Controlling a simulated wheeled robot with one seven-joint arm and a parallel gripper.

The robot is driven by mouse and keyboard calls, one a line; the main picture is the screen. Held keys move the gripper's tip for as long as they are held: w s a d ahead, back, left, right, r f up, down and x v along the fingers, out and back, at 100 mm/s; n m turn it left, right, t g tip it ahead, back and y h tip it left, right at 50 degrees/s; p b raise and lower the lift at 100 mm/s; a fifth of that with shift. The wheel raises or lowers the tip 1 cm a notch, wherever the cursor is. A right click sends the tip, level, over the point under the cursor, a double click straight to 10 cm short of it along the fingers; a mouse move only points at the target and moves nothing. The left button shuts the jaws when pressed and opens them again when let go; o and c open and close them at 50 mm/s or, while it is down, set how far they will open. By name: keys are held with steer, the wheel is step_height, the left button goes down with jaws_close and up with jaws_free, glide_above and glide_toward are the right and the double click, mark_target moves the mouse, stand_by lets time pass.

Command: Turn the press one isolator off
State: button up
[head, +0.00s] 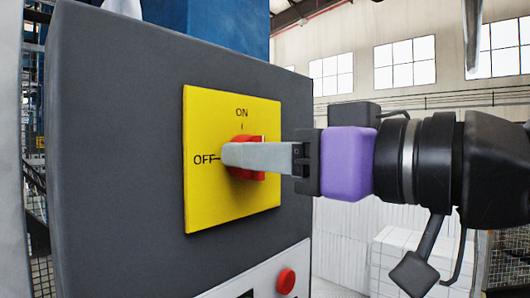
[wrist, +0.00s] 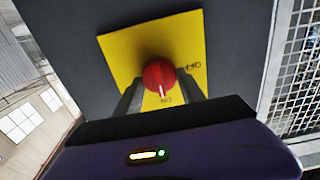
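The isolator is a red rotary knob (head: 256,174) on a yellow plate (head: 220,214) marked ON at the top and OFF at the left. In the wrist view the round red knob (wrist: 158,72) shows a white pointer line aimed at the ON mark. My gripper (head: 228,155) reaches in from the right, and its grey fingers are at the knob, hiding part of it in the head view. In the wrist view the fingers stand on both sides of the knob, apart, with a slight gap; contact is hard to tell.
The plate is on a dark grey cabinet (head: 120,130). A red push button (head: 286,281) sits on a light panel below. Wire mesh fencing (wrist: 297,75) stands beside the cabinet. Pale stacked blocks (head: 405,255) lie behind my arm.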

steer(key=shift+c, duration=0.9)
steer(key=shift+n, duration=0.4)
steer(key=n+b, duration=0.2)
steer(key=n, duration=0.3)
steer(key=n+b, duration=0.1)
steer(key=n, duration=0.5)
steer(key=n+b, duration=0.2)
steer(key=n, duration=0.4)
steer(key=shift+s+a+f+b, duration=0.15)
steer(key=shift+s+f+b, duration=0.05)
steer(key=shift+f+b, duration=0.1)
